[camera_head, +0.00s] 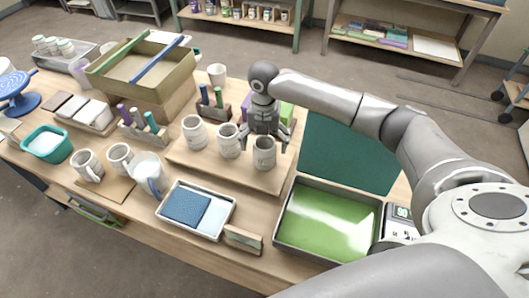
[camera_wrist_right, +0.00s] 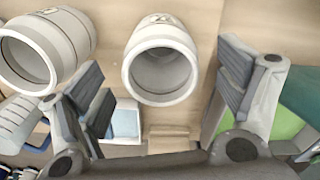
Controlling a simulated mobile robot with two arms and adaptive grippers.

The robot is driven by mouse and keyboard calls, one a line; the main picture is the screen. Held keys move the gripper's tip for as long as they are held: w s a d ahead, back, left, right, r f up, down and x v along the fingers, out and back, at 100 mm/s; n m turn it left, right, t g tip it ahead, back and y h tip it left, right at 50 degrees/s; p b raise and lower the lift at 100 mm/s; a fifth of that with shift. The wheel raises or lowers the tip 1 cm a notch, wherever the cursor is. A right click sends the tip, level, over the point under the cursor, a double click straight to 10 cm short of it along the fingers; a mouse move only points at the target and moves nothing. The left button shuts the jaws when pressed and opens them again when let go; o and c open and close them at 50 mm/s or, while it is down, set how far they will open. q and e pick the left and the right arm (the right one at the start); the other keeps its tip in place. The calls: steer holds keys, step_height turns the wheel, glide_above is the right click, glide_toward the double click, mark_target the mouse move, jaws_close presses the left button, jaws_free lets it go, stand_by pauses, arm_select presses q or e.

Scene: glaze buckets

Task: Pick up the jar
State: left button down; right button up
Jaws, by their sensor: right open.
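Three pale grey jars stand in a row on a wooden board (camera_head: 216,163): a left jar (camera_head: 194,132), a middle jar (camera_head: 228,141) and a right jar (camera_head: 264,152). My right gripper (camera_head: 264,139) is open and points down over the right jar. In the right wrist view the right jar (camera_wrist_right: 160,62) stands upright, open-mouthed, between the spread fingers, with visible gaps on both sides. The middle jar (camera_wrist_right: 45,52) shows there left of the fingers, close to the left one. The head view does not show clearly how far the fingertips reach down beside the jar. My left gripper is not in view.
A green-filled tray (camera_head: 328,222) lies right of the board, and a tray with blue pads (camera_head: 196,209) lies in front. A tool holder (camera_head: 212,107) stands behind the jars. Mugs (camera_head: 88,165) and a large box (camera_head: 140,75) are to the left.

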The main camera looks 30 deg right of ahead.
mark_target(265, 147)
step_height(265, 147, down, 3)
steer(key=shift+d+f+p, duration=0.15)
steer(key=shift+f+p, duration=0.05)
steer(key=shift+p, duration=0.2)
steer(key=shift+f, duration=0.15)
steer(key=shift+c, duration=0.9)
steer(key=c, duration=0.9)
steer(key=shift+c, duration=1.4)
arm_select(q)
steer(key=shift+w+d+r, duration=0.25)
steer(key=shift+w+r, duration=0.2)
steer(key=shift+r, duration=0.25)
